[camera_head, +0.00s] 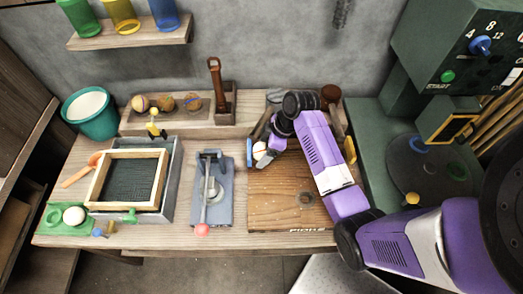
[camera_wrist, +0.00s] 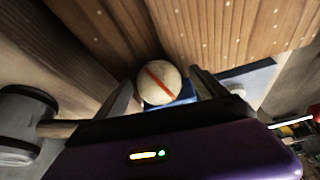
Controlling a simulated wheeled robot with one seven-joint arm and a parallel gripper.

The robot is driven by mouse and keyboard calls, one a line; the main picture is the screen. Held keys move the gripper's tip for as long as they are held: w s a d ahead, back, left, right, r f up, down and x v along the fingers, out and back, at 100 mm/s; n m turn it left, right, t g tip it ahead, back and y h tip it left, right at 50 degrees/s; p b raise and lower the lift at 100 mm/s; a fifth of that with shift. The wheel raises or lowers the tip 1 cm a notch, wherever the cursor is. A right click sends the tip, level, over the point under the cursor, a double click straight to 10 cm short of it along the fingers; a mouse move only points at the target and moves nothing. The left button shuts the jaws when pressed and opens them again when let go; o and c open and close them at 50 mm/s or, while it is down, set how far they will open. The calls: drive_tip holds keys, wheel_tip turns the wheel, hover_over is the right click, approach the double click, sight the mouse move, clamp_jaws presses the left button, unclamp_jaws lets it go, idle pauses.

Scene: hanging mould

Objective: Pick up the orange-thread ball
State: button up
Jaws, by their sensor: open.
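A cream ball with an orange-red stripe (camera_wrist: 160,82) shows in the wrist view, close to a wooden surface. My gripper (camera_wrist: 162,88) is open, with one finger on each side of the ball. A blue piece (camera_wrist: 162,102) shows just below the ball. In the head view my gripper (camera_head: 264,148) reaches down over the back left of the wooden board (camera_head: 290,210). Pale shapes (camera_head: 260,150) show there beside it, partly hidden; I cannot tell the stripe from this view. Contact between fingers and ball cannot be told.
Several thread balls (camera_head: 166,103) sit in a wooden tray (camera_head: 160,128) at the back. Left of the board are a grey clamp device (camera_head: 212,190) and a framed screen (camera_head: 98,195). A teal pot (camera_head: 90,112) stands back left. A green machine (camera_head: 440,50) stands right.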

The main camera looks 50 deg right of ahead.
drive_tip(key=shift+f, duration=0.1)
drive_tip(key=shift+c, duration=0.2)
drive_tip(key=c, duration=1.7)
